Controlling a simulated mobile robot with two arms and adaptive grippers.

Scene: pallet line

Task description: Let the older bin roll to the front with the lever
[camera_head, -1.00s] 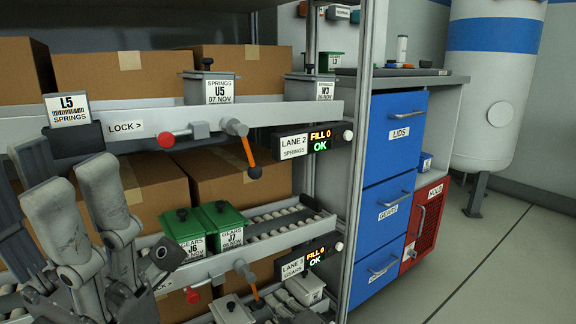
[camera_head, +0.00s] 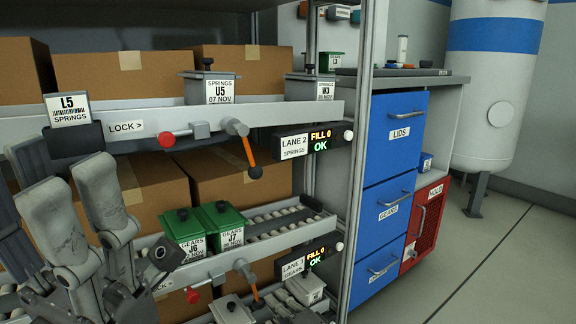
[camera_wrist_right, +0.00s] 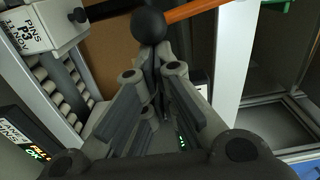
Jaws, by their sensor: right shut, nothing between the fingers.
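In the head view my left gripper (camera_head: 68,190) stands large at the lower left, fingers pointing up and apart, with nothing between them. My right gripper (camera_head: 264,303) is low at the bottom edge, partly cut off, near the lane 3 lever (camera_head: 246,272). In the right wrist view my right gripper (camera_wrist_right: 156,58) is shut, its tips close to the black ball of an orange lever (camera_wrist_right: 195,10); contact is unclear. The lane 2 lever (camera_head: 246,148) hangs free. Springs bins U5 (camera_head: 211,88) and W3 (camera_head: 309,87) sit on the upper lane; green gears bins J6 (camera_head: 184,228) and J7 (camera_head: 222,217) sit below.
The lane 2 sign (camera_head: 309,142) and lane 3 sign (camera_head: 307,262) both read OK. A pins bin P3 (camera_wrist_right: 40,30) stands beside rollers in the wrist view. A shelf post (camera_head: 354,180) and blue drawers (camera_head: 396,135) stand to the right. Floor at the far right is clear.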

